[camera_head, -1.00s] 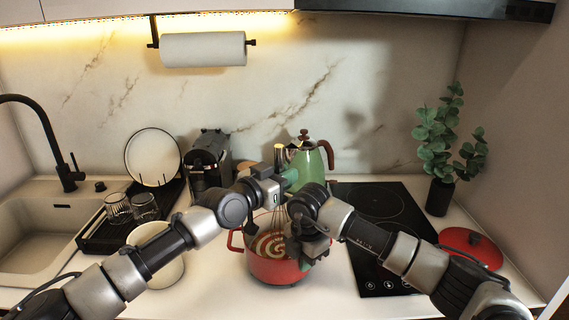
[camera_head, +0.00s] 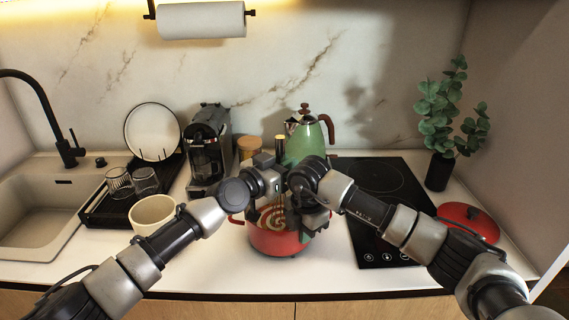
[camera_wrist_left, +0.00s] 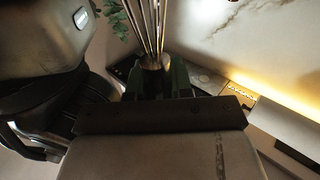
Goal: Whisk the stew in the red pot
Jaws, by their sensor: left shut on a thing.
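The red pot (camera_head: 268,243) stands on the counter, with pale swirled stew (camera_head: 266,222) inside. My left gripper (camera_head: 278,187) is above the pot and shut on the whisk (camera_head: 280,150). The whisk's gold handle end points up and its wires reach down into the pot. The wires also show in the left wrist view (camera_wrist_left: 148,22). My right gripper (camera_head: 304,222) is at the pot's right side, over the rim and handle area. Its fingers are dark and hide that part of the pot, so its grip is unclear.
A green kettle (camera_head: 306,142) stands just behind the grippers. A black cooktop (camera_head: 375,190) and a red lid (camera_head: 468,222) are to the right. A cream bowl (camera_head: 152,212), a dish rack (camera_head: 100,215) and a coffee machine (camera_head: 208,150) are to the left. The front counter is clear.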

